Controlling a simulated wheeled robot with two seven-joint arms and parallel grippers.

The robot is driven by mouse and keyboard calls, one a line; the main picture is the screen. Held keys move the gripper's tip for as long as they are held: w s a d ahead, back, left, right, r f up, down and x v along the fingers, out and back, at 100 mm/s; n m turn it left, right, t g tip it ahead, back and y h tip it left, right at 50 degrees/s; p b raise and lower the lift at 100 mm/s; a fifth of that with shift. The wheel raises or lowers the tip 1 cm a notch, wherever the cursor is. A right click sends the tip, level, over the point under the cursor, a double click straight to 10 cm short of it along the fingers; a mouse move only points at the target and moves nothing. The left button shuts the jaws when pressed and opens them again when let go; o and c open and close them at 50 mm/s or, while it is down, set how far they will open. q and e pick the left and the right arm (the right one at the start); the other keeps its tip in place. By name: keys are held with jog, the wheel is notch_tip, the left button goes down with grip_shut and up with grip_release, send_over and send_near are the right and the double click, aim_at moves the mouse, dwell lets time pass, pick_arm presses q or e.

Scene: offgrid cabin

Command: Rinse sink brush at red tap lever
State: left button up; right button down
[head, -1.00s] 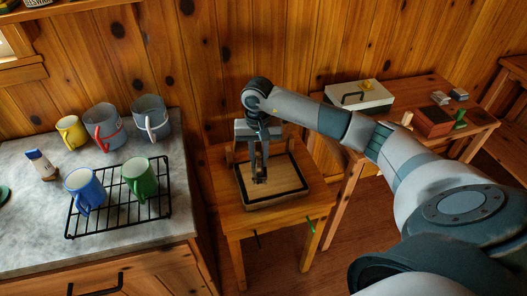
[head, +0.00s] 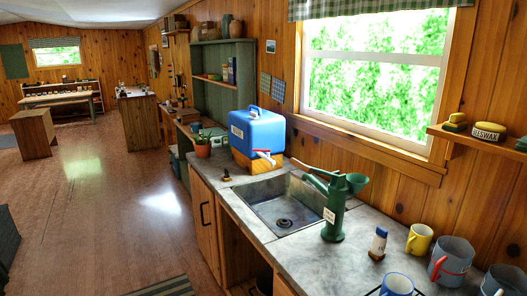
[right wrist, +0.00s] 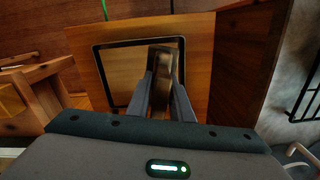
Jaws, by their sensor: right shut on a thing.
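In the head view a blue water container (head: 257,130) stands on the counter behind the sink (head: 283,206). A red tap lever (head: 266,156) shows at its lower front, beside a white part. A small brown and dark thing (head: 227,176) sits on the counter left of the sink. Neither gripper shows in the head view.
A green hand pump (head: 334,212) stands at the sink's right edge. A potted plant (head: 202,149) is left of the container. The floor (head: 110,215) left of the counter is clear.

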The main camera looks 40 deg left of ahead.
dwell(0.4)
jog(key=s+a+f+n+b, duration=0.2)
jog(key=s+a+f+n, duration=0.1)
jog(key=s+a, duration=0.5)
jog(key=s+a+f+n+b, duration=0.3)
jog(key=s+a+f, duration=0.1)
jog(key=s+a, duration=0.3)
jog(key=shift+s+a+f, duration=0.25)
jog(key=shift+s+a, duration=0.15)
jog(key=shift+s, duration=0.45)
